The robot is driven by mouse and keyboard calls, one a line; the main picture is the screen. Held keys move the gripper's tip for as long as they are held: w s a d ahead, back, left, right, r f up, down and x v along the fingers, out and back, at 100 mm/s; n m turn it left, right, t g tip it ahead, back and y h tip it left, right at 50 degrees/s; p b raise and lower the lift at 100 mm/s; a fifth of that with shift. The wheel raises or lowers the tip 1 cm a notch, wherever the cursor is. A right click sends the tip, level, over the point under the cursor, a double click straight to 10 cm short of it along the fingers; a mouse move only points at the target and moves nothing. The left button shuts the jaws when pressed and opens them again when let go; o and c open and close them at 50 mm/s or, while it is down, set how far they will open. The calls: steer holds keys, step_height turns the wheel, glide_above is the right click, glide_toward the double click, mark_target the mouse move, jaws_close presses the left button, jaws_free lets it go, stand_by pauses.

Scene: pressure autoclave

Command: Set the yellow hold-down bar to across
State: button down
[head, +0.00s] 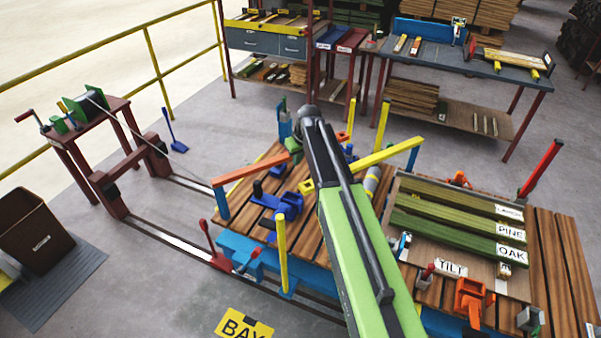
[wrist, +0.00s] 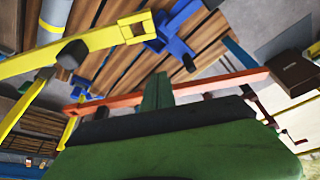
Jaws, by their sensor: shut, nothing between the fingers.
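The yellow hold-down bar (head: 392,156) slants over the trolley deck in the head view, to the right of my green arm. Its left part runs in behind the arm. In the wrist view a yellow bar (wrist: 98,41) with a squared, holed end and a dark knob beneath crosses the upper left. My gripper (wrist: 157,88) shows at the bottom centre of the wrist view, shut and empty, apart from the yellow bar in the picture. The orange bar (wrist: 205,88) crosses just beyond my fingers; I cannot tell whether they touch.
The orange bar (head: 250,168) lies left of my arm, on a blue post. Yellow posts (head: 282,250) stand around the wooden deck (head: 560,235). Green boards (head: 450,222) and an orange clamp (head: 470,297) lie right. Open floor (head: 200,105) lies at the back left.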

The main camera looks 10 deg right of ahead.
steer(key=d+b+x, duration=0.1)
steer(key=b+x, duration=1)
steer(key=s, duration=0.1)
steer(key=s+p, duration=0.1)
steer(key=s, duration=0.2)
steer(key=shift+d+r, duration=0.3)
steer(key=shift+r, duration=0.05)
